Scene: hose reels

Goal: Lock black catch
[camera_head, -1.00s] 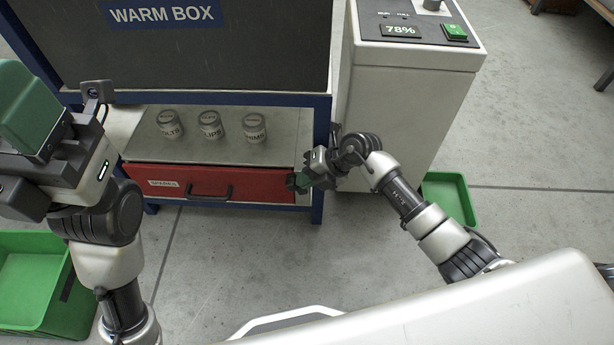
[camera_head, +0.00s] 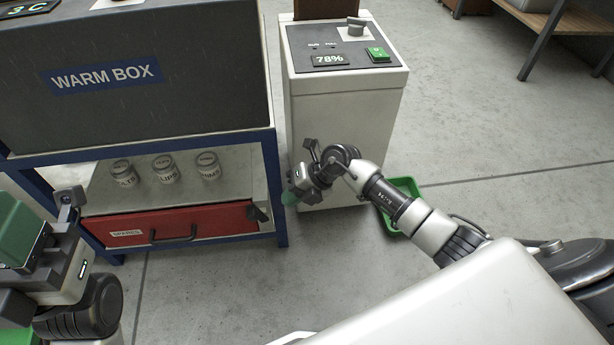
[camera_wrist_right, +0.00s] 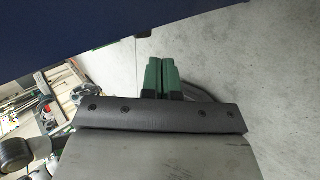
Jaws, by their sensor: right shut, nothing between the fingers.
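The black catch (camera_head: 258,213) is a small dark piece at the right end of the red drawer (camera_head: 165,224), beside the table's blue leg. It looks slanted; whether it is locked I cannot tell. The drawer front looks closed. My right gripper (camera_head: 290,198) is just right of the blue leg, apart from the catch. Its green fingers are together and empty, as the right wrist view (camera_wrist_right: 161,74) shows; the catch is not visible there. My left gripper (camera_head: 18,232) is at the left edge, partly cut off, with its jaw gap unclear.
The warm box (camera_head: 130,80) stands on the blue-framed table, with several labelled jars (camera_head: 166,172) on the shelf under it. A grey cabinet (camera_head: 345,120) stands close behind my right gripper. A green bin (camera_head: 392,222) is behind my right arm. The floor in front is clear.

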